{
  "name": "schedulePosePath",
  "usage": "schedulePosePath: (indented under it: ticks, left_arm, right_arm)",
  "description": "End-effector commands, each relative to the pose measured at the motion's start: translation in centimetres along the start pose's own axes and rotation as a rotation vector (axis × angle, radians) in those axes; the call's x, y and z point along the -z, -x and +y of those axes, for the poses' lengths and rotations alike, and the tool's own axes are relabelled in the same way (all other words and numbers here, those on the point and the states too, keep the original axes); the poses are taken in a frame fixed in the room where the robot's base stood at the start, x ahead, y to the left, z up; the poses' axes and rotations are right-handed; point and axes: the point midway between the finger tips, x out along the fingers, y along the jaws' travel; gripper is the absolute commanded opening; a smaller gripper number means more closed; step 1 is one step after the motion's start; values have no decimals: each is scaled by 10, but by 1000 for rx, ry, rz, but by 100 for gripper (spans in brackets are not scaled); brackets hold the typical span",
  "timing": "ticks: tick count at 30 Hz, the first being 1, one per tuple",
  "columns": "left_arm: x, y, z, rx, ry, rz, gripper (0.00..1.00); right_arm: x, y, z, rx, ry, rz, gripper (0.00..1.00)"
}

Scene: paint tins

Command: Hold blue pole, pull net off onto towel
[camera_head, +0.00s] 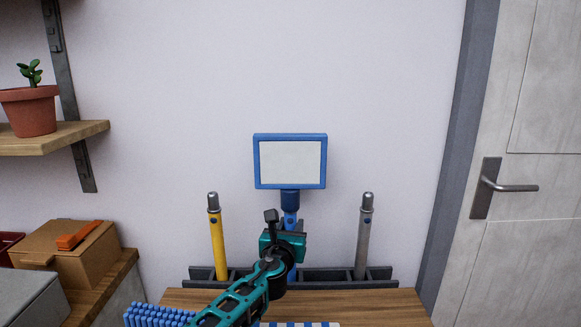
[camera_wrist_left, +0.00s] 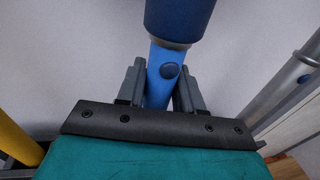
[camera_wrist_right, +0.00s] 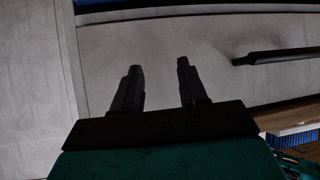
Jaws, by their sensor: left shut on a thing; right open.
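The blue pole (camera_wrist_left: 158,80) stands upright in the dark rack, and the net (camera_head: 290,161), a white panel in a blue frame, sits on its top. The net's dark blue socket (camera_wrist_left: 180,18) fills the top of the left wrist view. My left gripper (camera_head: 284,238) is shut on the blue pole just below the socket, one finger on each side. My right gripper (camera_wrist_right: 160,85) is open and empty, facing a grey door; it is outside the head view. A blue-and-white striped cloth, likely the towel (camera_head: 300,324), shows only at the bottom edge of the head view.
A yellow pole (camera_head: 217,240) and a grey pole (camera_head: 363,240) stand in the rack (camera_head: 330,276) either side of the blue one. A blue bristly object (camera_head: 155,316) lies at the table's front left. The wooden table (camera_head: 390,306) is bare at right.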

Motion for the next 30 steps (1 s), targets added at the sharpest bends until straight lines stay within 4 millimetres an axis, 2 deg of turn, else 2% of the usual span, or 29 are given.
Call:
schedulePosePath:
  ticks: [29,30]
  left_arm:
    - [-6,0,0,1,0,-4,0]
    - [-6,0,0,1,0,-5,37]
  right_arm:
    - [3,2,0,0,0,1,43]
    - [3,2,0,0,0,0,43]
